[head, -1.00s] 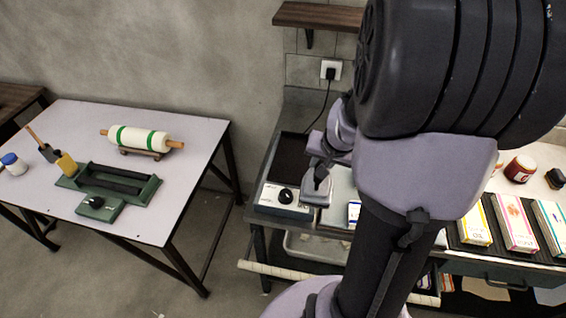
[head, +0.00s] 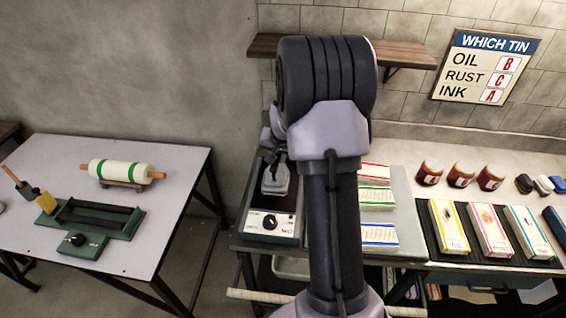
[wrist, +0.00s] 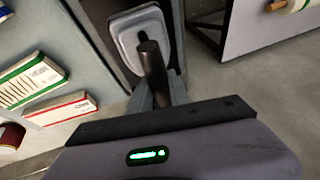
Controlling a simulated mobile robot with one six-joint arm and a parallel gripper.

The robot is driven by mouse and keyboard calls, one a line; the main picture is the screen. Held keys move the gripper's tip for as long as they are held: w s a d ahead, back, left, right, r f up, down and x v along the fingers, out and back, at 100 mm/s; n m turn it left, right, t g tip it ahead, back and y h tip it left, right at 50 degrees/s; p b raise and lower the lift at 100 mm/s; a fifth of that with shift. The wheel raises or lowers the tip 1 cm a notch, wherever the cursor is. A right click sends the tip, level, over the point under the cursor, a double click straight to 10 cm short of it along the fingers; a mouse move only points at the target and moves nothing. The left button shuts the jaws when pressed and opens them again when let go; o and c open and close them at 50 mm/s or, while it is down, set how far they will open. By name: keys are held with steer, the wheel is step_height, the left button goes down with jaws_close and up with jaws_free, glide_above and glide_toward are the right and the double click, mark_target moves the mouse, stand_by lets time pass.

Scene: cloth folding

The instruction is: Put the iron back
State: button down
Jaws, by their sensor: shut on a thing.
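The iron (head: 275,182) is a small pale-grey flat block with a dark upright handle. My gripper (head: 280,158) is shut on that handle, behind my arm in the head view. The wrist view shows the iron's pale body (wrist: 128,28) beyond my gripper (wrist: 160,88), whose fingers close around the dark handle. The iron is over the dark plate of a heater unit (head: 272,229), which has a white front panel and a black knob. I cannot tell whether the iron touches the plate. My arm hides part of the bench to its right.
Coloured cloth packs (head: 376,197) lie on a pale board right of my arm. Several boxes (head: 450,230), red jars (head: 430,172) and a wall sign (head: 484,66) are further right. A separate table (head: 150,245) at left holds a roller (head: 125,172) and a green press (head: 92,222).

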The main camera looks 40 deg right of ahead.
mark_target(277, 178)
steer(key=shift+w+f+b, duration=0.15)
steer(key=shift+f+b, duration=0.45)
steer(key=shift+f, duration=1.1)
steer(key=shift+f, duration=0.2)
steer(key=c, duration=1.2)
jaws_free()
steer(key=shift+c, duration=0.2)
steer(key=shift+r, duration=0.1)
